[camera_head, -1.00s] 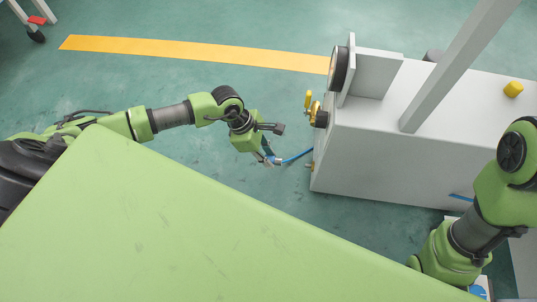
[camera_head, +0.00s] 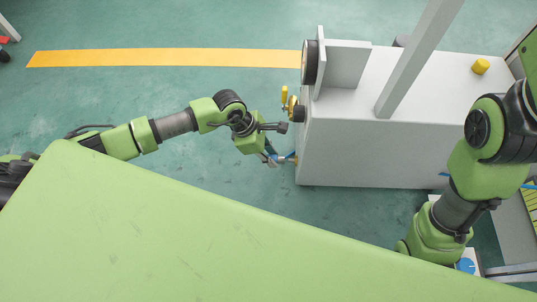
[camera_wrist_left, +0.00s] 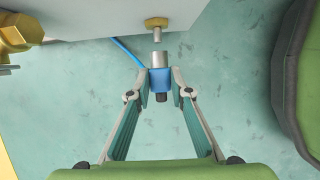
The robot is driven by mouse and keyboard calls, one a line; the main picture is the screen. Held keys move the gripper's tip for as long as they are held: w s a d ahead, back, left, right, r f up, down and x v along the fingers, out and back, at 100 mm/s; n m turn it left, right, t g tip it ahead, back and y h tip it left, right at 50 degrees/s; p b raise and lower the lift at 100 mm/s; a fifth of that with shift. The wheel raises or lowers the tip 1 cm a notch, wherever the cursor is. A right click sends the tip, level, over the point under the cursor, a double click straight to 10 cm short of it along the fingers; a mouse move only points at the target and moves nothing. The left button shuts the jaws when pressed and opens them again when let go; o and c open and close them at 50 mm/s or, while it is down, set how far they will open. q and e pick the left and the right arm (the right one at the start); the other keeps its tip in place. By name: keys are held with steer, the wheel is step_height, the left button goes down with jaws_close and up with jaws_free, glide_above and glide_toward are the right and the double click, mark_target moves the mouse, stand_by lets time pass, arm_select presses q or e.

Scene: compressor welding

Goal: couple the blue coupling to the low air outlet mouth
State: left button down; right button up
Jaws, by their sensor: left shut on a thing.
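My left gripper (camera_wrist_left: 160,82) is shut on the blue coupling (camera_wrist_left: 160,78), whose metal sleeve points up in the left wrist view. The low air outlet mouth (camera_wrist_left: 156,34), a silver nipple on a brass base, comes out of the cabinet just above the sleeve, nearly in line with it. A small gap shows between them. In the head view my left gripper (camera_head: 271,158) is close beside the cabinet's lower left side, and the coupling is too small there to make out. My right gripper is hidden below my right arm.
The grey cabinet (camera_head: 350,160) stands on the green floor. A brass valve with a yellow handle (camera_head: 284,97) sits above the outlet; its brass (camera_wrist_left: 18,30) shows at the wrist view's upper left. A blue hose (camera_wrist_left: 128,52) runs behind the coupling. My green body fills the front.

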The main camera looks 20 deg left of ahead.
mark_target(282, 158)
arm_select(q)
steer(key=shift+d, duration=0.2)
steer(key=shift+w+d, duration=0.2)
steer(key=shift+d, duration=0.4)
steer(key=shift+w+d, duration=0.1)
steer(key=shift+d, duration=0.3)
steer(key=shift+w+d, duration=0.1)
steer(key=shift+d, duration=0.15)
steer(key=c, duration=1.8)
jaws_free()
steer(key=shift+o, duration=0.2)
